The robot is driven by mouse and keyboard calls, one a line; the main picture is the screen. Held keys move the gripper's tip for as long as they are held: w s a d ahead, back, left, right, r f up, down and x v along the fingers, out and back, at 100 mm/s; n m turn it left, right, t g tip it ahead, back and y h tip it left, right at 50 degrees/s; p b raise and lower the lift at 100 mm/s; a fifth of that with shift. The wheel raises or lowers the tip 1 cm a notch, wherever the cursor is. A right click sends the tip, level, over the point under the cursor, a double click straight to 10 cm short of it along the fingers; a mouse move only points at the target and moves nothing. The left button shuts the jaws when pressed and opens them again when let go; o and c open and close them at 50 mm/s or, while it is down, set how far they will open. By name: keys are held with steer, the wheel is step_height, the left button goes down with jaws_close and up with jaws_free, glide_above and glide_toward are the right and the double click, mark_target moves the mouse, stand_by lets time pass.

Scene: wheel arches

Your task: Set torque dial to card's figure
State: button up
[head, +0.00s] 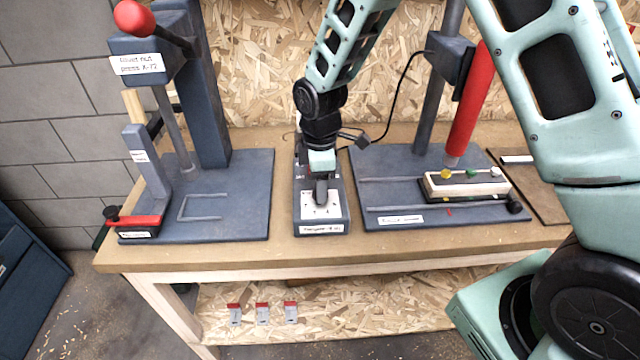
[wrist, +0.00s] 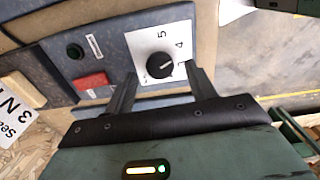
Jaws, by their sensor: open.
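The torque dial (wrist: 159,65) is a round black knob on a white plate (wrist: 135,44) on the dark blue torque box. Printed figures 5 and 4 show beside it; another figure near the right finger is partly hidden, and the knob's pointer is too small to read surely. A white card (wrist: 14,108) at the left edge of the wrist view reads "Sea" and "3 N", cut off. My gripper (wrist: 160,72) is open, its fingers on either side of the dial; contact cannot be told.
A rivet nut press (head: 215,180) stands left on the bench. A red-handled press (head: 385,170) with a pale block (head: 467,184) stands right. Red-topped pieces (head: 262,313) lie on the lower shelf.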

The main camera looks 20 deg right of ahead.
steer(key=shift+f, duration=1.05)
steer(key=c, duration=1)
steer(key=shift+m, duration=0.3)
steer(key=m+b, duration=0.1)
steer(key=m, duration=0.8)
